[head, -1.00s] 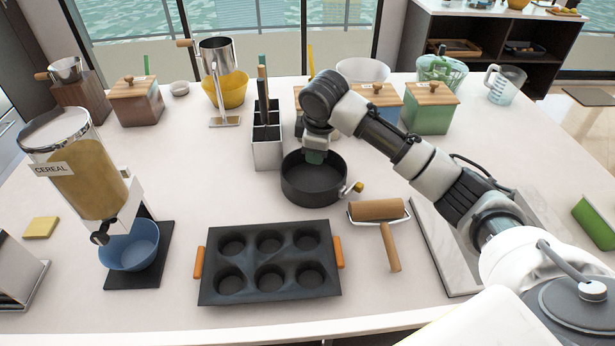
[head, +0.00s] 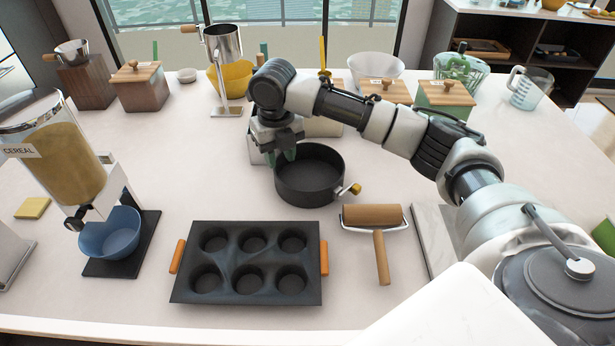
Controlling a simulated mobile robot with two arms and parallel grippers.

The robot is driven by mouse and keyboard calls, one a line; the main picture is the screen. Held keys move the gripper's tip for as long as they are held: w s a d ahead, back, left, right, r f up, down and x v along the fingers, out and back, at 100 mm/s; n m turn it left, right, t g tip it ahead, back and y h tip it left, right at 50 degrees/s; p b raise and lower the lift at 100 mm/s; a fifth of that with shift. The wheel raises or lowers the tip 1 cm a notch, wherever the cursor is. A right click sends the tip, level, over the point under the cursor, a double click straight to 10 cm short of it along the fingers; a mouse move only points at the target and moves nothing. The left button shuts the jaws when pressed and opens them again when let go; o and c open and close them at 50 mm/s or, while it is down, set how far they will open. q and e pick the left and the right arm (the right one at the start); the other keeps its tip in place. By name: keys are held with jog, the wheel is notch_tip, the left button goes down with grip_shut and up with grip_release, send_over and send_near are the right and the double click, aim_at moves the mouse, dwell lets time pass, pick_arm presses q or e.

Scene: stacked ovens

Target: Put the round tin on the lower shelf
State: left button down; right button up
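The round tin (head: 309,176) is a dark, shallow round pan with a brass-tipped latch on its right side. It stands upright on the white counter, behind the muffin tray. My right gripper (head: 282,156) points down at the tin's back left rim. Its greenish fingertips overlap the rim in the picture; I cannot tell whether they touch it or how far apart they are. My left gripper is not in view. No oven shows, and I cannot tell which shelf is the lower shelf.
The dark muffin tray (head: 250,278) lies in front of the tin. A wooden roller (head: 372,216) lies to the right. A cereal dispenser (head: 62,165) with a blue bowl (head: 110,236) stands left. Counter left of the tin is clear.

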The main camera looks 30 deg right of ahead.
send_over(281, 193)
jog(key=f, duration=0.4)
jog(key=shift+w+d+f, duration=0.1)
jog(key=shift+d+f, duration=0.15)
jog(key=shift+f, duration=0.1)
jog(key=shift+w+a+f+p, duration=0.15)
jog(key=shift+f+p, duration=0.75)
jog(key=shift+f, duration=1.8)
grip_shut()
